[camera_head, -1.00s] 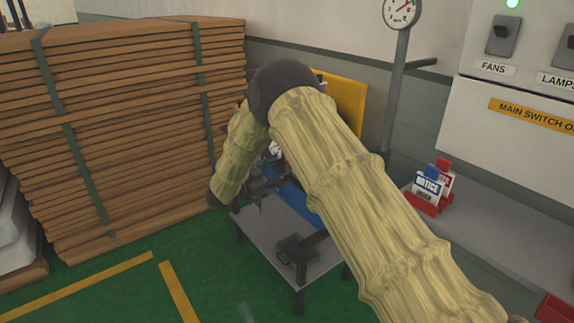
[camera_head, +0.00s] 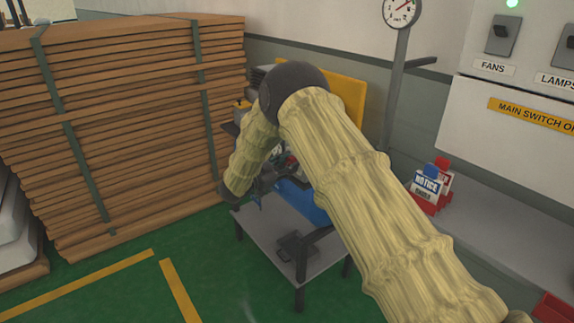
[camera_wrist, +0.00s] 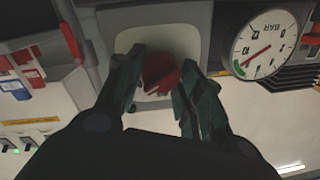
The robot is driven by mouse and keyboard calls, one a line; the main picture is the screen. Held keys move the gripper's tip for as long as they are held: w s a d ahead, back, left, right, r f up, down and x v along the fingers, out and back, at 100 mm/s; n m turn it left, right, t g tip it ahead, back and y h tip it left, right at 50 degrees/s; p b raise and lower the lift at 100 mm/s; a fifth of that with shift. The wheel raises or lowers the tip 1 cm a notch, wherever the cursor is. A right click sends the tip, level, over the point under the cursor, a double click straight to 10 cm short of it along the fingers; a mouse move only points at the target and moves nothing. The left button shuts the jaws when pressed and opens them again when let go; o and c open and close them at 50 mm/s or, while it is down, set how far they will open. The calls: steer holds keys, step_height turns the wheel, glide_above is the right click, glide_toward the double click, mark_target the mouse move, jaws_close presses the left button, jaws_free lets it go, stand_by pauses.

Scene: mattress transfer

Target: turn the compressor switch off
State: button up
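In the wrist view a red knob (camera_wrist: 161,73), which I take to be the compressor switch, sits on a pale plate with a grey surround (camera_wrist: 186,27). My gripper (camera_wrist: 160,62) has its two dark fingers apart, one on each side of the knob. I cannot tell whether they touch it. A round BAR gauge (camera_wrist: 263,46) is to the right of the knob. In the head view my arm covers much of the equipment, and my gripper is not clearly visible. A blue body (camera_head: 304,201), likely part of the compressor, shows on a grey stand (camera_head: 262,234).
A strapped stack of brown boards (camera_head: 120,130) stands left of the stand. A yellow panel (camera_head: 349,96) is behind my arm. Green floor is clear in front.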

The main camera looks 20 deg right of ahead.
steer(key=shift+n, duration=0.4)
steer(key=n+p, duration=0.2)
steer(key=n, duration=0.3)
steer(key=shift+a+r+n+p, duration=0.1)
steer(key=shift+n+p, duration=0.2)
steer(key=n+g+p, duration=0.1)
steer(key=n, duration=0.4)
steer(key=shift+w+p, duration=0.15)
steer(key=shift+p, duration=0.25)
steer(key=o, duration=1)
steer(key=v, duration=1.2)
steer(key=shift+r, duration=0.15)
